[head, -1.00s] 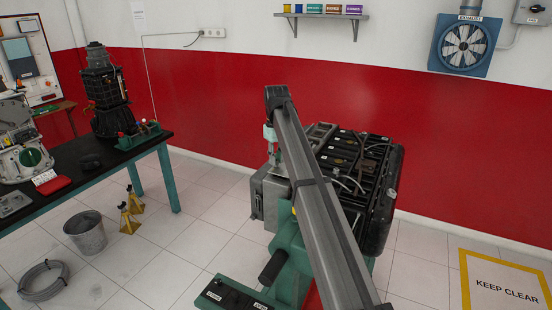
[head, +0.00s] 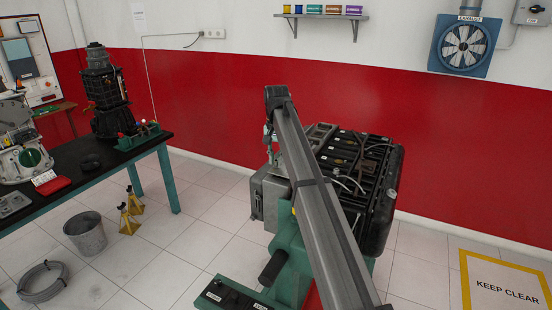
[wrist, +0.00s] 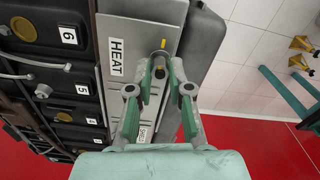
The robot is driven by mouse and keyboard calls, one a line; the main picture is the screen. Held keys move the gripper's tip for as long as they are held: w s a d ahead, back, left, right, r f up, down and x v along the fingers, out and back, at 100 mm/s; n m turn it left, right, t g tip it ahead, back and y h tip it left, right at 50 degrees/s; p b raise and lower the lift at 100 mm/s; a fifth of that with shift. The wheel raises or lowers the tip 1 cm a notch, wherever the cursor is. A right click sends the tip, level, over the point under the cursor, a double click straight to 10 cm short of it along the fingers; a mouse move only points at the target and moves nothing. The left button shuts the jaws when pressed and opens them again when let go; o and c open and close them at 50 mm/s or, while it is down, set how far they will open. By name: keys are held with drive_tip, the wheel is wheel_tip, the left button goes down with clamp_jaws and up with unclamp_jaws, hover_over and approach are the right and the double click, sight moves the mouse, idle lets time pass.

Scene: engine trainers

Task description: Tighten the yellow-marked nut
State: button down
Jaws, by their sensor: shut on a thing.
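A grey plate (wrist: 143,20) labelled HEAT lies along the engine's side in the wrist view. The nut (wrist: 160,56) with a yellow mark sits on this plate between my fingertips, partly covered by them. A short yellow stripe is visible just beyond the fingertips. My gripper (wrist: 161,66) is shut on the nut, its green fingers on either side of it. In the head view, my gripper (head: 269,142) is over the near left side of the engine (head: 355,165), partly behind my arm; the nut cannot be made out there.
Black covers with number labels (wrist: 69,35) and hoses lie left of the plate in the wrist view. A green stand (head: 290,255) holds the engine. A dark workbench (head: 75,185), a metal bucket (head: 86,233) and yellow jack stands (head: 130,222) are at left. Floor between is clear.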

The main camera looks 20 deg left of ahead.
sight(276, 161)
drive_tip(key=shift+s+m, duration=0.1)
drive_tip(key=shift+m, duration=1.1)
drive_tip(key=c, duration=1.1)
unclamp_jaws()
drive_tip(key=shift+o, duration=0.2)
wheel_tip(276, 161, up, 12)
drive_tip(key=shift+d, duration=0.1)
